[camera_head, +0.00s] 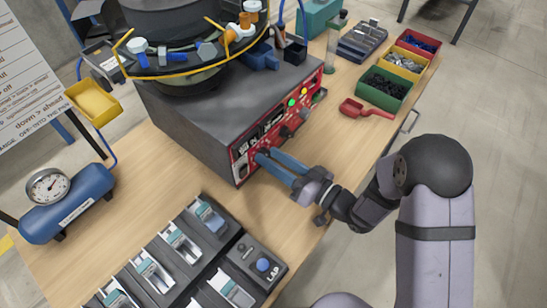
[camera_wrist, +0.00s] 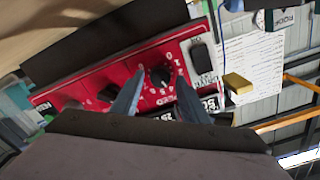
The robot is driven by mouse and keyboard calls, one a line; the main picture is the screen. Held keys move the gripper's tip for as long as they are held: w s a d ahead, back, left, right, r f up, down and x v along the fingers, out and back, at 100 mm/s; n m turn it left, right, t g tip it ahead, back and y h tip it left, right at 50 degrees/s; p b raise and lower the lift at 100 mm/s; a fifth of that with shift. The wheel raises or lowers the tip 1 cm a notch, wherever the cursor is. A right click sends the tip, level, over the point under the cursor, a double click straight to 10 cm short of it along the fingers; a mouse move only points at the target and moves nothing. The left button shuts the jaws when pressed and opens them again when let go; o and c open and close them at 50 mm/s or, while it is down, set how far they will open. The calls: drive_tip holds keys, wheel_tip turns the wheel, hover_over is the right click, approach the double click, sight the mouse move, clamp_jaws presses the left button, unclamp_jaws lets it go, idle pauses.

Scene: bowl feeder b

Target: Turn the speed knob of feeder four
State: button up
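The red control panel (camera_head: 290,112) is on the front of the grey feeder base (camera_head: 205,110). My gripper (camera_head: 268,158) has its blue fingers at the panel's near end. In the wrist view the red panel (camera_wrist: 75,80) lies across the picture, and a black knob (camera_wrist: 160,77) with a white number scale shows there. My open gripper (camera_wrist: 161,84) has one finger on each side of this knob, with red panel visible between. I cannot tell whether the fingers touch it. Another black knob (camera_wrist: 107,93) is partly beside the left finger. No label reading four is legible.
A black rocker switch (camera_wrist: 201,56) is right of the knob. The dark feeder bowl (camera_head: 185,60) stands on the base. A red scoop (camera_head: 365,109) and parts bins (camera_head: 384,88) are beyond.

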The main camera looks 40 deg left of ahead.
drive_tip(key=shift+d, duration=0.1)
drive_tip(key=d+b, duration=0.1)
drive_tip(key=d, duration=0.6)
drive_tip(key=shift+b, duration=0.3)
drive_tip(key=shift+d, duration=0.1)
drive_tip(key=w+d+f+m+t+h+p, duration=0.1)
drive_tip(key=w+d+t+h, duration=0.25)
drive_tip(key=w, duration=0.25)
drive_tip(key=w+d+m+t+h+p, duration=0.1)
drive_tip(key=w+d+t+h+p, duration=0.1)
drive_tip(key=w+d+t+h, duration=0.3)
drive_tip(key=w+d+m+h+p, duration=0.25)
drive_tip(key=w+d+h, duration=0.2)
drive_tip(key=d, duration=0.85)
drive_tip(key=s+d+r+m+g+h+p, duration=0.1)
drive_tip(key=s+d+m+h, duration=0.1)
drive_tip(key=d, duration=0.4)
drive_tip(key=s+d+r+m+g+h+p, duration=0.1)
drive_tip(key=s+d+m+g+h, duration=0.15)
drive_tip(key=d, duration=0.25)
drive_tip(key=s+d+r+m+g+p, duration=0.1)
drive_tip(key=s+d+r+g, duration=0.1)
drive_tip(key=s, duration=0.5)
drive_tip(key=s+d+r+m+g, duration=0.2)
drive_tip(key=s+g, duration=0.1)
drive_tip(key=s, duration=0.4)
drive_tip(key=shift+d+p, duration=0.3)
drive_tip(key=shift+p, duration=0.05)
